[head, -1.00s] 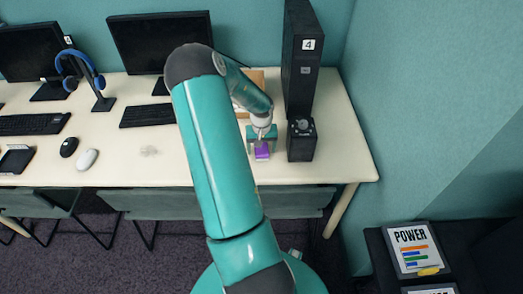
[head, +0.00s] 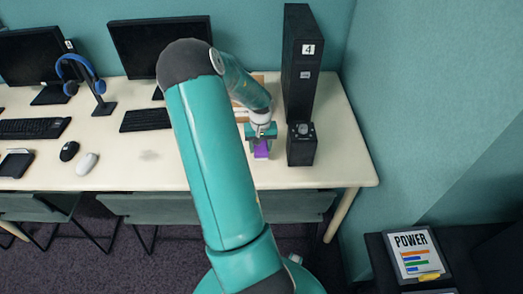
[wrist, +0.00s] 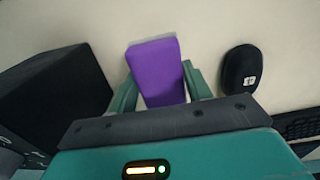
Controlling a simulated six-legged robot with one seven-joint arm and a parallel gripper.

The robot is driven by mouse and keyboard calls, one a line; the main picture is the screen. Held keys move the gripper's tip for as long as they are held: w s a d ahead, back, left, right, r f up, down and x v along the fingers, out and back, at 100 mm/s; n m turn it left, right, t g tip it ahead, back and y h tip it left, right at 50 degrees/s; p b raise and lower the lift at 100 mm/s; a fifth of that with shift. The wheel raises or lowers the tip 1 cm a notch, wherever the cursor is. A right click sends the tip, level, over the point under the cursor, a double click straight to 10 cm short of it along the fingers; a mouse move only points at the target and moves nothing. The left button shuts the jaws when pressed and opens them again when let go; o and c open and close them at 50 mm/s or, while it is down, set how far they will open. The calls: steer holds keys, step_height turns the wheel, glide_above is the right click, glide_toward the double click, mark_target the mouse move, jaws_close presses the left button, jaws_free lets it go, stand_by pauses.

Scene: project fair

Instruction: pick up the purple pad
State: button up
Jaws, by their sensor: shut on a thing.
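The purple pad (wrist: 157,72) is a flat block between the two fingers of my gripper (wrist: 160,92) in the wrist view. My gripper is shut on it, with a green finger on each side. In the head view the purple pad (head: 261,150) shows below my gripper (head: 261,138), over the white desk (head: 325,172). I cannot tell whether the pad still touches the desk.
A black box (head: 301,146) stands close to the right of the pad, in front of a tall black tower (head: 300,65). A black mouse (head: 69,151), a white mouse (head: 87,161) and keyboards lie to the left. A cardboard-coloured item is partly hidden behind my arm.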

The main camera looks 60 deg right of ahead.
steer(key=s+a+r, duration=0.1)
steer(key=a+r, duration=0.7)
steer(key=a, duration=0.5)
steer(key=shift+s+r, duration=0.15)
steer(key=shift+r, duration=0.15)
steer(key=o, duration=0.4)
steer(key=c, duration=0.3)
